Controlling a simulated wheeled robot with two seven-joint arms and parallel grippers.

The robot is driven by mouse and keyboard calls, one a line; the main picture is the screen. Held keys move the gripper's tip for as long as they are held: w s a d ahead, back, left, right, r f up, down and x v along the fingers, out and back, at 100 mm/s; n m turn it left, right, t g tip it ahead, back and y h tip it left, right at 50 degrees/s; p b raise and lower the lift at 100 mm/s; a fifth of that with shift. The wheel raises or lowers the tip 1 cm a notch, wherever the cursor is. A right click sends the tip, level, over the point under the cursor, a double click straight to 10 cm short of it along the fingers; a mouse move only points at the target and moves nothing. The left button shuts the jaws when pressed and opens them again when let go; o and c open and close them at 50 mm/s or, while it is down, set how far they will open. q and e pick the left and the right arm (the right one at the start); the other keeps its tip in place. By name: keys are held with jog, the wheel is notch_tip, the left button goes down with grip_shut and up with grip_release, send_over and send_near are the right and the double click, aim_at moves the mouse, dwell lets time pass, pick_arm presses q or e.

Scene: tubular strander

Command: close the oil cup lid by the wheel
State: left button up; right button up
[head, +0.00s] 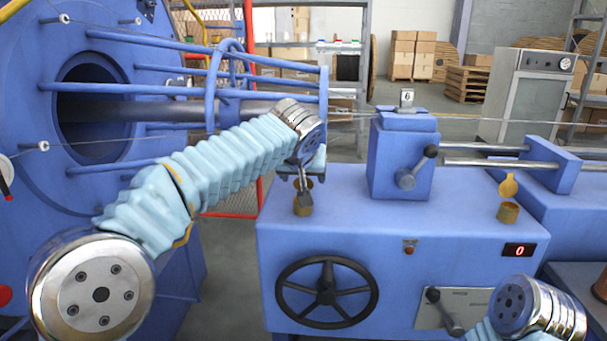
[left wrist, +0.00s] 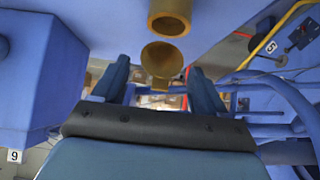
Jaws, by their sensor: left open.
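The black handwheel (head: 326,292) is on the front of the blue machine housing. My left gripper (head: 303,190) is above it at the housing's top edge and mostly covers the brass oil cup there. In the left wrist view the cup (left wrist: 170,18) shows its round open mouth at the top. Its round brass lid (left wrist: 162,60) stands open next to it. The open fingers of my left gripper (left wrist: 159,85) are on either side of the lid's lower part in that view; I cannot tell whether they touch it. My right gripper is out of view; only my right wrist shows.
A second brass oil cup (head: 508,212) with its lid (head: 508,187) raised stands at the right of the housing. A blue block (head: 402,158) with a clamp lever rises between the cups. Blue cage bars (head: 200,65) are at upper left.

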pick_arm(q)
jog(key=shift+w+f, duration=0.25)
jog(key=shift+w, duration=0.05)
jog(key=shift+c, duration=0.4)
jog(key=c, duration=0.9)
jog(key=shift+f+b, duration=0.15)
jog(key=shift+b, duration=0.2)
jog(key=t+b, duration=0.1)
jog(key=b, duration=0.2)
jog(key=f+t+b, duration=0.1)
jog(key=b, duration=0.3)
jog(key=s+t+b, duration=0.1)
jog(key=b, duration=0.3)
jog(key=shift+s+f, duration=0.1)
jog(key=shift+f, duration=0.15)
jog(key=t+b, duration=0.1)
jog(key=b, duration=0.3)
jog(key=s+t+b, duration=0.1)
jog(key=t+b, duration=0.1)
jog(key=b, duration=0.3)
jog(key=shift+r, duration=0.1)
jog(key=shift+s+r+t+b, duration=0.2)
jog(key=shift+t+b, duration=0.3)
jog(key=shift+b, duration=0.35)
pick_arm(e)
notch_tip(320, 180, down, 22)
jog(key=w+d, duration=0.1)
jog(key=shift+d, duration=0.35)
